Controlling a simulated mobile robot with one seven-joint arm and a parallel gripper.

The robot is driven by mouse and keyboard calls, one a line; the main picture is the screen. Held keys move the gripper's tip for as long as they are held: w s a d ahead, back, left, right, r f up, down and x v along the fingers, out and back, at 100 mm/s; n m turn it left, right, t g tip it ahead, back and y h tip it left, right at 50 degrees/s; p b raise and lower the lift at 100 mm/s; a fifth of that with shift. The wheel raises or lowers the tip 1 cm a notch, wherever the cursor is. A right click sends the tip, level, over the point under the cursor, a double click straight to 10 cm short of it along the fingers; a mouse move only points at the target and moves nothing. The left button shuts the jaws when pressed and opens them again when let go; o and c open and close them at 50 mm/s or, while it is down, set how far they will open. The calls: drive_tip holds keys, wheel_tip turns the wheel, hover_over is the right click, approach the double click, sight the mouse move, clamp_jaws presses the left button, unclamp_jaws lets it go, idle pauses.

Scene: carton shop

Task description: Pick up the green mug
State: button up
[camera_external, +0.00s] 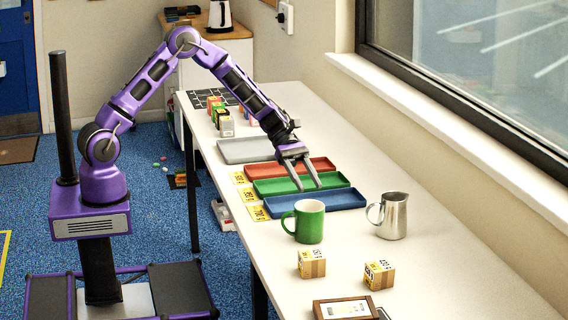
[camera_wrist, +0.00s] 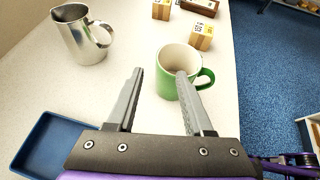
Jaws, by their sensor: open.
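The green mug (camera_external: 309,222) stands upright on the white table, its handle to the left in the external view. In the wrist view the mug (camera_wrist: 173,86) is ahead of the fingers, with its handle to the right and its pale inside showing. The right fingertip overlaps the mug's near rim in that view; I cannot tell whether they touch. My gripper (camera_external: 308,187) is open and empty, tilted down above the trays, on the far side of the mug in the external view. Both fingers of my gripper (camera_wrist: 159,73) show apart in the wrist view.
A steel pitcher (camera_external: 392,216) stands beside the mug. Two small cartons (camera_external: 311,264) (camera_external: 379,274) and a framed device (camera_external: 344,308) lie nearer the camera. Blue (camera_external: 352,200), green (camera_external: 262,187) and red (camera_external: 322,163) trays lie behind the mug. Bare table lies right of the pitcher.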

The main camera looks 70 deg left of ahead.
sight(320, 204)
drive_tip(key=x, duration=0.8)
clamp_jaws()
idle(1.4)
